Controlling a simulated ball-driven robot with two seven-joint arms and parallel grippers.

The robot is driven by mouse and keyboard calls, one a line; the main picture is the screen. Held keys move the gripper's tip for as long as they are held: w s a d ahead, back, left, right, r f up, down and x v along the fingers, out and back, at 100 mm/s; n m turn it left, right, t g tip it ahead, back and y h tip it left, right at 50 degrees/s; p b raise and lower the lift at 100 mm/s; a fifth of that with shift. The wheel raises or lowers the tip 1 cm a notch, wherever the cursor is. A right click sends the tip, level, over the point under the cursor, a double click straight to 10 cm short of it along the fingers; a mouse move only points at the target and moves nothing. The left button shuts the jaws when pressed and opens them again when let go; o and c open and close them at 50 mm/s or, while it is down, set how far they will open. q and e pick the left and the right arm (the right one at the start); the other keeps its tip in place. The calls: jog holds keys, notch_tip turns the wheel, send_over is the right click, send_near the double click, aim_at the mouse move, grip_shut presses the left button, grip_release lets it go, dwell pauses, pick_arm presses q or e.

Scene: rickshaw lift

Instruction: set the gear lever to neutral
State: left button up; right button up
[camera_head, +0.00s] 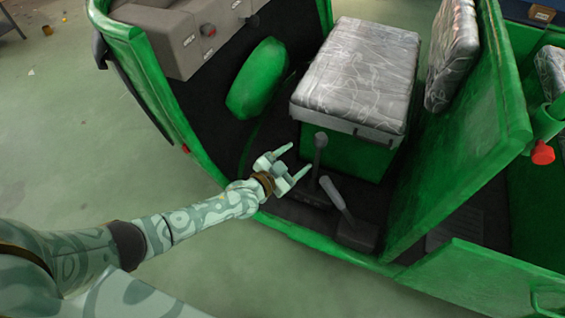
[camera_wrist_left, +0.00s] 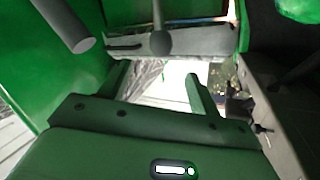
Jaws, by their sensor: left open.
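The gear lever (camera_head: 319,155) is a dark upright stick with a rounded knob, standing on a base in front of the seat. It also shows in the left wrist view (camera_wrist_left: 160,42), knob towards me, before a grey slotted plate (camera_wrist_left: 195,41). My left gripper (camera_head: 299,157) is open and empty, just left of the lever in the head view. In the left wrist view my left gripper (camera_wrist_left: 157,70) has its fingers spread below the knob, with nothing visible between them. I cannot tell exactly how far the knob is from the fingers. My right gripper is not in view.
A second, grey lever (camera_head: 336,194) leans beside the gear lever, and shows in the left wrist view (camera_wrist_left: 64,24). The wrapped seat (camera_head: 358,75) is behind. A green panel (camera_head: 465,150) closes off the right. Green floor (camera_head: 130,180) lies open at the left.

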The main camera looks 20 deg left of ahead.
pick_arm(q)
jog(key=p+v, duration=0.1)
jog(key=v, duration=0.3)
jog(key=shift+f, duration=0.15)
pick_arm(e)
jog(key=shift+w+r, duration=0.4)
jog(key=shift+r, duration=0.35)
